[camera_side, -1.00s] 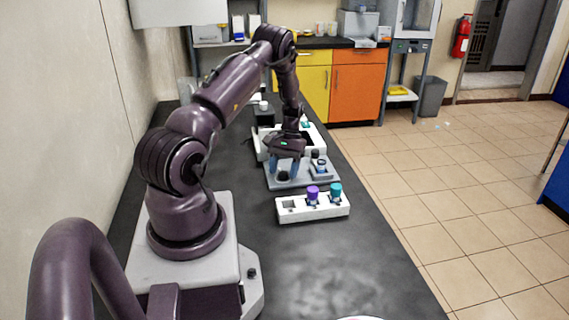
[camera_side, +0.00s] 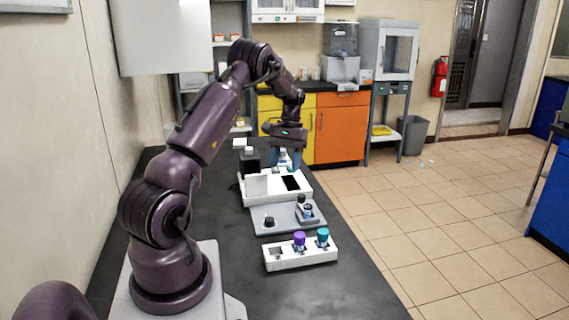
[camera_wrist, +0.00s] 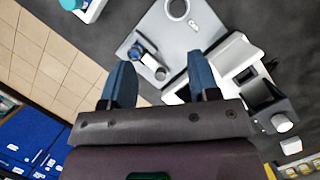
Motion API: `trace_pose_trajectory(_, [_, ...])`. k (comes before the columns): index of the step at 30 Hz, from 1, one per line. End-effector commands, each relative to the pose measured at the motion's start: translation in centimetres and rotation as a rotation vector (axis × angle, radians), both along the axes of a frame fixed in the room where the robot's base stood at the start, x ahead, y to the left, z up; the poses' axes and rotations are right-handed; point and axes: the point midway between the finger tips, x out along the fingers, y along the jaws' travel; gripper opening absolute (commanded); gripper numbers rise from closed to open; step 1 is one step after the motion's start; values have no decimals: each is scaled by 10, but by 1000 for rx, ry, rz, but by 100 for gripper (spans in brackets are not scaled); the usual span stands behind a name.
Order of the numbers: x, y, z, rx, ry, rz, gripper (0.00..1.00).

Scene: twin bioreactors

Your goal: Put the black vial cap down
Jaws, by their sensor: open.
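A small pale item shows between or behind the fingers in the side view; I cannot tell which. In the wrist view my gripper (camera_wrist: 160,62) is open, and the grey tray (camera_wrist: 198,32) lies beyond the fingertips. A vial (camera_side: 308,211) sits in a holder on the tray's right side, with a dark part behind it.
A white rack (camera_side: 302,259) in front of the tray holds a purple-capped vial (camera_side: 299,240) and a teal-capped vial (camera_side: 323,237). Behind the tray stands a white unit (camera_side: 256,186) with a black panel. The dark bench (camera_side: 250,290) is clear in front of the rack.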

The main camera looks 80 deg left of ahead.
Motion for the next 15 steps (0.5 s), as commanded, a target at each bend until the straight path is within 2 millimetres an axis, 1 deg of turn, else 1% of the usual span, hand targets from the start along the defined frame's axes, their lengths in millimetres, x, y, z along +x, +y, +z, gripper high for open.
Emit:
trace_pose_trajectory(1, [14, -18, 25, 28, -36, -42, 55])
trace_pose_trajectory(2, [21, -30, 38, 44, -57, -66, 55])
trace_pose_trajectory(3, [28, -47, 55, 66, -85, -101, 55])
trace_pose_trajectory(5, [37, -75, 80, 97, -130, -155, 55])
trace_pose_trajectory(6, [42, -95, 95, 118, -162, -193, 55])
trace_pose_trajectory(7, [43, -110, 105, 132, -184, -222, 55])
trace_pose_trajectory(8, [45, -124, 116, 148, -209, -251, 55])
trace_pose_trajectory(9, [45, -144, 129, 167, -241, -292, 55])
trace_pose_trajectory(11, [42, -175, 146, 193, -291, -351, 55])
trace_pose_trajectory(12, [38, -194, 156, 210, -324, -391, 55])
trace_pose_trajectory(14, [30, -223, 168, 236, -374, -453, 55])
trace_pose_trajectory(15, [23, -242, 175, 252, -410, -494, 55])
